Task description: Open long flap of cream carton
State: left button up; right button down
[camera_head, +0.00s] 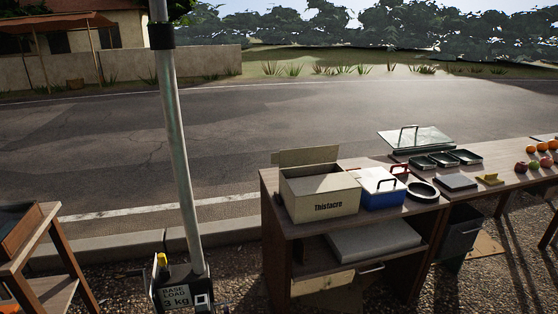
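Neither of my grippers is in view.
A blue box with a white lid (379,180) stands close to the carton's right. Dark trays (423,162) and a glass-lidded case (417,138) are further right, then fruit (532,149). A metal pole (178,130) rises left of the table.

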aim_at(313, 185)
jog(key=j, duration=0.1)
jog(key=i+l, duration=0.3)
jog(key=i+l+u, duration=0.15)
jog(key=i+l, duration=0.15)
jog(key=l, duration=0.2)
jog(key=i+l, duration=0.3)
jog(key=l+u, duration=0.05)
jog(key=l, duration=0.05)
